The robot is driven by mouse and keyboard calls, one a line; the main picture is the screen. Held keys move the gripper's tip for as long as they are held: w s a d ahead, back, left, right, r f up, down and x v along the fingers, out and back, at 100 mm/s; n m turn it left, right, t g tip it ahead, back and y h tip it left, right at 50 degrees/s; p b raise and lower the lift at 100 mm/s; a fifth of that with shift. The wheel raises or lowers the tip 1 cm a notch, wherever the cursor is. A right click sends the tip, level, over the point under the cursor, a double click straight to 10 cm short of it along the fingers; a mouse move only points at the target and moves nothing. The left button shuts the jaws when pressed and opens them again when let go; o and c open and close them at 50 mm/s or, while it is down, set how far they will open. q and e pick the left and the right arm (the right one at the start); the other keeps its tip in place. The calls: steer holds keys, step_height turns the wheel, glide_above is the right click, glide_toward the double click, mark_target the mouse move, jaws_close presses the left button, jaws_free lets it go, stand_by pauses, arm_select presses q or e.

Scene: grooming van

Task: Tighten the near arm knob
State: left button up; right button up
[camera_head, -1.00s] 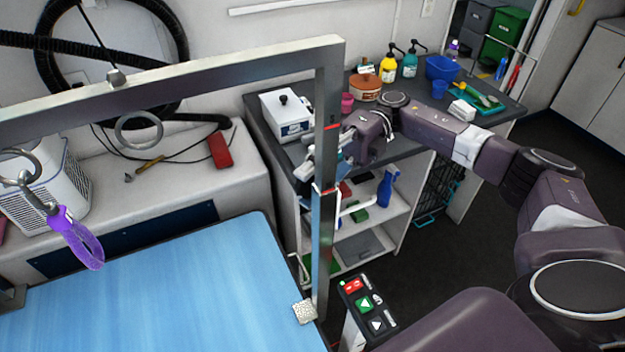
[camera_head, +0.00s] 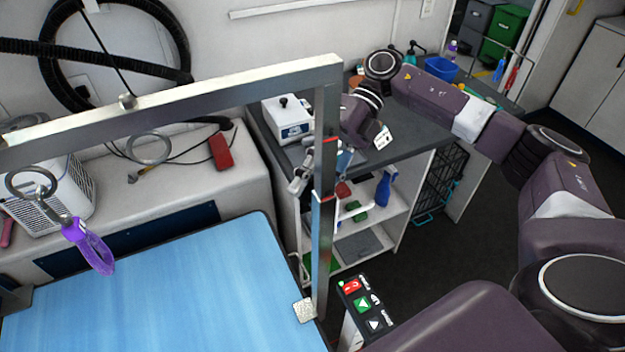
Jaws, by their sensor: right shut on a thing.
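The metal grooming arm has a top beam (camera_head: 200,94) and a near upright post (camera_head: 326,240) with red marks, at the right edge of the blue table (camera_head: 150,290). A textured silver knob (camera_head: 305,310) sits at the foot of this post, with no gripper at it. My right gripper (camera_head: 299,182) is higher, at the post's middle and partly behind it. Its fingers point down and left. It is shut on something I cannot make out. Whether that is a knob on the post is hidden. My left gripper is not in view.
A purple noose (camera_head: 90,246) hangs from the beam. A counter (camera_head: 420,140) with a white box (camera_head: 287,120) stands behind the post, above open shelves. A button panel (camera_head: 362,303) is close to the post's foot. Dark floor at right is clear.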

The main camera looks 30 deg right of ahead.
steer(key=m+h+p, duration=0.1)
steer(key=h+p, duration=0.1)
steer(key=h, duration=0.2)
steer(key=shift+a+r+p, duration=0.1)
steer(key=shift+r+p, duration=0.05)
steer(key=shift+p, duration=0.25)
steer(key=shift+f+m+h+p, duration=0.2)
steer(key=shift+m+h+p, duration=0.35)
steer(key=shift+h, duration=1.05)
steer(key=shift+s+f, duration=0.1)
steer(key=o, duration=1.2)
steer(key=shift+h, duration=0.3)
steer(key=v, duration=1.2)
